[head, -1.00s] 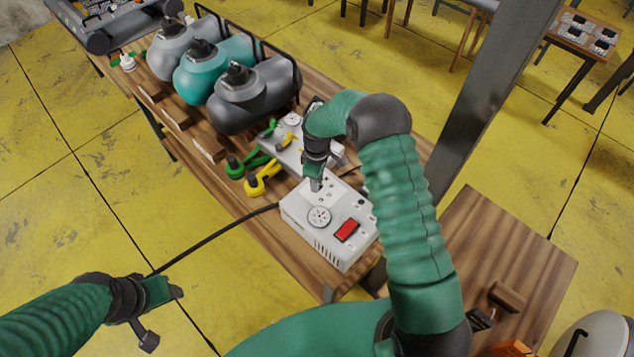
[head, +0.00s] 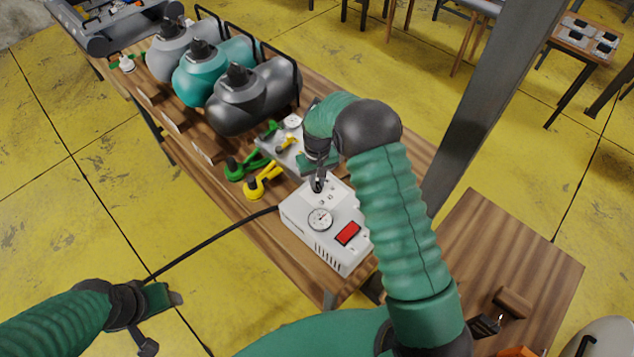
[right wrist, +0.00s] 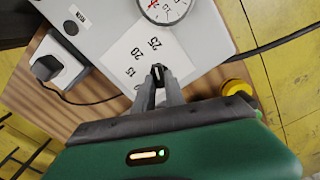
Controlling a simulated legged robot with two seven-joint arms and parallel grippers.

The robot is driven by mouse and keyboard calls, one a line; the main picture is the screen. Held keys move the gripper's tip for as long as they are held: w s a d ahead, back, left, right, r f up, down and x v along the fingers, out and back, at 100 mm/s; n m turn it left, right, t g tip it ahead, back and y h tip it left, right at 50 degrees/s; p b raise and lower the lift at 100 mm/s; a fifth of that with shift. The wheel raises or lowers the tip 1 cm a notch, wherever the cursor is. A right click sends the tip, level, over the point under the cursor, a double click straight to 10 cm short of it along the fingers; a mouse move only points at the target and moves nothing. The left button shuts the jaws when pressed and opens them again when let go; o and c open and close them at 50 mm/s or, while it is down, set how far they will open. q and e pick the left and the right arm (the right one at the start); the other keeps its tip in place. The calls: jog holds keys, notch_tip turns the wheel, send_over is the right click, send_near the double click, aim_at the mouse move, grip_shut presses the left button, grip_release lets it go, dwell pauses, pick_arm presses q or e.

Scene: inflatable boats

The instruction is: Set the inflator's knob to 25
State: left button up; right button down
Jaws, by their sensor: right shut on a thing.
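The inflator (head: 298,228) is a white box on the wooden bench, with a round gauge (head: 320,219) and a red switch (head: 347,233) on top. It also shows in the right wrist view (right wrist: 112,22). My right gripper (head: 318,187) points down at its far end. In the right wrist view the fingers (right wrist: 158,84) are shut on the small dark knob (right wrist: 157,72), which they mostly cover. A white label (right wrist: 125,58) beside it reads 15, 20 and 25. The knob's exact setting cannot be read. My left gripper (head: 166,297) is empty above the floor; its jaw gap is unclear.
A black cable (head: 215,238) runs from the inflator to the left. Yellow (head: 262,182) and green (head: 245,166) fittings lie beyond it. Grey and teal inflatable boats (head: 255,95) stand further back. A plug (right wrist: 55,68) sits beside the inflator. A metal post (head: 485,110) stands at right.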

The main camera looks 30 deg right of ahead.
jog(key=shift+m, duration=0.5)
jog(key=shift+s+f, duration=0.15)
jog(key=c, duration=1.4)
grip_release()
jog(key=shift+r, duration=0.35)
notch_tip(320, 180, up, 16)
jog(key=b, duration=0.2)
jog(key=shift+b, duration=0.35)
